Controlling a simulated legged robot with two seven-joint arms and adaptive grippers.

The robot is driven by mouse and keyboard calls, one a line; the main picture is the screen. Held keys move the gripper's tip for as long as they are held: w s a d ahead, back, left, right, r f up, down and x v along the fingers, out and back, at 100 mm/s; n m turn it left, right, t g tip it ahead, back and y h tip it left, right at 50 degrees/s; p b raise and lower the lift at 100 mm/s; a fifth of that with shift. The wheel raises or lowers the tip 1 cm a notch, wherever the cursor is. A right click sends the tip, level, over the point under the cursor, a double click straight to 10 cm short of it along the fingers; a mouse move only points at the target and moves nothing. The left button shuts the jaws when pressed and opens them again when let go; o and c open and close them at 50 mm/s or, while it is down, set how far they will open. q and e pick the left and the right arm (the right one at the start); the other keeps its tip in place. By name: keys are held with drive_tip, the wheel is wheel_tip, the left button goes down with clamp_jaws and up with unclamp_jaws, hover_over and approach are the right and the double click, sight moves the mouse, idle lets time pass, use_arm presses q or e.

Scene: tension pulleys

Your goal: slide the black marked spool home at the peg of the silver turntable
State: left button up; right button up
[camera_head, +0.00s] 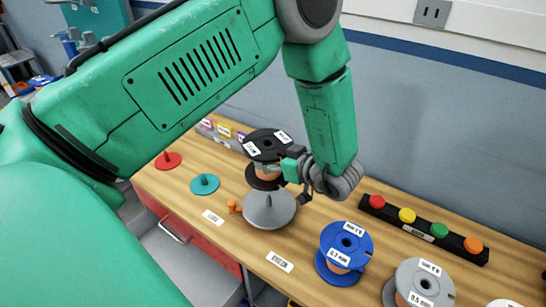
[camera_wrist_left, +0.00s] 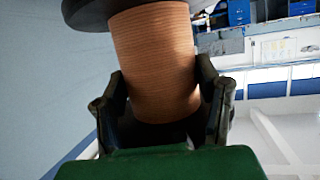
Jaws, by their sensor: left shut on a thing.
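The black marked spool (camera_head: 265,143) has black flanges, white labels and a copper-coloured winding. My left gripper (camera_head: 291,167) is shut on it from the right side. In the left wrist view the two fingers (camera_wrist_left: 163,105) lie on either side of the winding (camera_wrist_left: 153,60), with one dark flange (camera_wrist_left: 95,12) at the top. The silver turntable (camera_head: 268,212) stands on the bench just below the spool, its peg pointing up. The spool looks upright and apart from the turntable; whether its hole lines up with the peg I cannot tell. My right gripper is out of view.
A blue spool (camera_head: 346,245) and a grey spool (camera_head: 419,283) stand at the front right. A button strip (camera_head: 424,230) lies along the wall. Red (camera_head: 167,161) and teal (camera_head: 204,184) peg bases sit to the left. An orange knob (camera_head: 234,207) is beside the turntable.

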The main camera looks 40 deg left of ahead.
sight(277, 176)
use_arm(q)
drive_tip(key=shift+f+b, duration=0.65)
drive_tip(key=shift+f, duration=0.7)
drive_tip(key=shift+f, duration=0.1)
idle(0.5)
drive_tip(key=shift+f+b, duration=0.7)
drive_tip(key=shift+f, duration=0.7)
drive_tip(key=shift+f, duration=0.1)
idle(0.4)
drive_tip(key=shift+f+b, duration=0.75)
drive_tip(key=shift+f, duration=0.65)
drive_tip(key=shift+f, duration=0.2)
drive_tip(key=shift+f+b, duration=0.8)
drive_tip(key=shift+f, duration=0.5)
